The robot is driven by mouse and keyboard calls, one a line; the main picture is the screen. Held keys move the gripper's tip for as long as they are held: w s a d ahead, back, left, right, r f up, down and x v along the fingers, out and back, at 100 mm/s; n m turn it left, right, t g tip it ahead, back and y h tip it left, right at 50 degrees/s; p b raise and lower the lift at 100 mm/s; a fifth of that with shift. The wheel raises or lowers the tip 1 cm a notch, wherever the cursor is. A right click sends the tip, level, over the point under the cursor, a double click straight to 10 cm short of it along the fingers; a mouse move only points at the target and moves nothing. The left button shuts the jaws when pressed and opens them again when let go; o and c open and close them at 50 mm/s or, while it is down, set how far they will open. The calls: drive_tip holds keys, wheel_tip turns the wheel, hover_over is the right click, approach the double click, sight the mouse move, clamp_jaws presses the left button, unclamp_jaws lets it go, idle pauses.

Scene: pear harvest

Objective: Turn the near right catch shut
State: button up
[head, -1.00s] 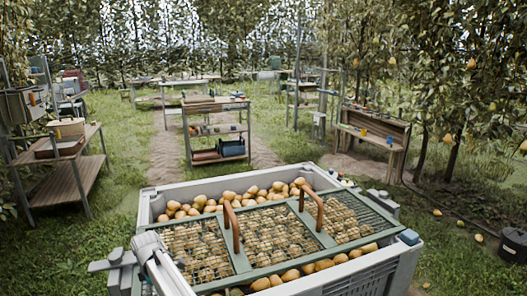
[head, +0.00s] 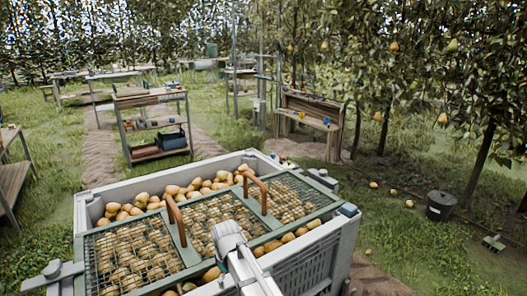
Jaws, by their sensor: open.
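A grey crate (head: 308,253) full of pears stands in front of me. A green-framed mesh lid (head: 187,252) with two brown handles lies over it. A blue-grey block (head: 348,209) sits at the crate's right corner, by the lid's end. A grey catch (head: 322,178) is on the right side, farther back. Another grey catch (head: 52,272) is at the left, with its arm sticking outward. I cannot tell for sure which part is the near right catch. My white arm crosses the near side of the crate and hides part of it.
A shelf cart (head: 152,125) stands behind the crate, and a wooden bench (head: 310,125) farther right. A dark bucket (head: 440,206) and fallen pears lie on the grass at right. Pear trees line the right side. The grass just right of the crate is mostly clear.

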drive_tip(key=s+d+m, duration=0.3)
drive_tip(key=d+m, duration=0.1)
drive_tip(key=d, duration=0.5)
drive_tip(key=s+d+m, duration=0.4)
drive_tip(key=d, duration=0.6)
drive_tip(key=s+d+m, duration=0.3)
drive_tip(key=d+m, duration=0.1)
drive_tip(key=d, duration=0.5)
wheel_tip(320, 180, up, 25)
drive_tip(key=p, duration=2.4)
drive_tip(key=shift+f+p, duration=0.15)
drive_tip(key=shift+p, duration=0.25)
drive_tip(key=shift+w, duration=0.1)
